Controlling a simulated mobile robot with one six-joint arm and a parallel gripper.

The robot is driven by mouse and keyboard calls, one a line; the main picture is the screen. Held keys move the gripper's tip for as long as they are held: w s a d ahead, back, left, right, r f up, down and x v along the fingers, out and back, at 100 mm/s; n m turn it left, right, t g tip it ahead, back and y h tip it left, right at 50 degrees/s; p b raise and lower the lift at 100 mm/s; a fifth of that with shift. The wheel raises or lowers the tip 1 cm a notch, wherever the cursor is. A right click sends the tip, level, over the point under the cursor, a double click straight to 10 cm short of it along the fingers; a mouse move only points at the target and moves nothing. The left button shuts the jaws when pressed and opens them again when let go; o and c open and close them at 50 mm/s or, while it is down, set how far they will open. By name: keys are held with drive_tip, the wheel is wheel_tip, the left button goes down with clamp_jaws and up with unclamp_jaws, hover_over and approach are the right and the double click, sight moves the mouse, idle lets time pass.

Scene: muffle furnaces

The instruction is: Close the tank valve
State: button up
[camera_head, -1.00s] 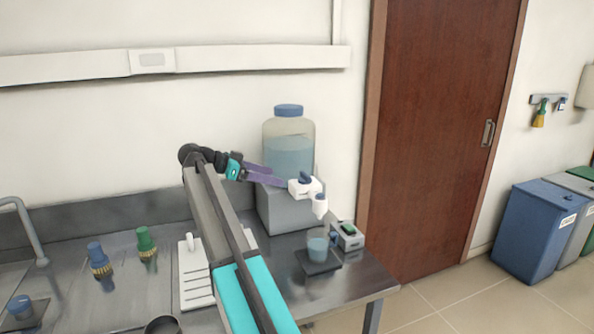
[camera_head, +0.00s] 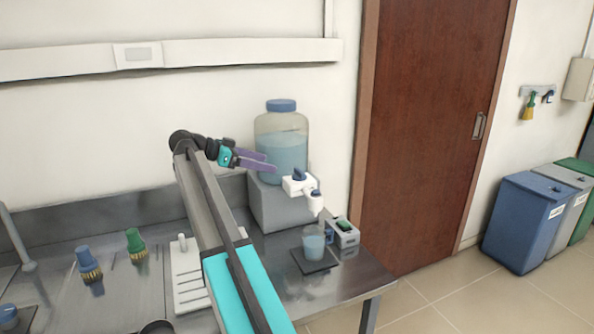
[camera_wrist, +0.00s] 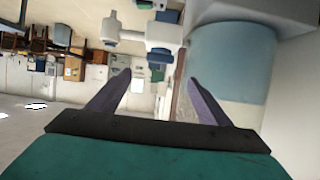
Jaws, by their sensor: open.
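The tank (camera_head: 281,145) is a clear jar with a blue lid, partly full of bluish liquid, on a grey block. Its white valve (camera_head: 297,186) with a blue handle (camera_head: 299,174) sticks out at the front, with a downward spout. My gripper (camera_head: 274,163) is open and empty, in front of the tank, just left of and slightly above the handle, seemingly apart from it. In the wrist view the two purple fingers (camera_wrist: 158,77) are spread, with the white valve (camera_wrist: 130,38) beyond the tips and the tank (camera_wrist: 232,60) at the right.
A mug of liquid (camera_head: 314,243) stands on a dark plate below the spout, beside a small grey device (camera_head: 343,232). A white rack (camera_head: 187,283) and two brushes (camera_head: 137,243) are to the left. The bench's right end is mostly clear.

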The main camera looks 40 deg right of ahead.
sight(298, 170)
drive_tip(key=p+x, duration=0.3)
drive_tip(key=x, duration=0.9)
drive_tip(key=shift+s+d+f, duration=0.2)
drive_tip(key=shift+d, duration=0.1)
drive_tip(key=c, duration=1)
drive_tip(key=shift+c, duration=0.2)
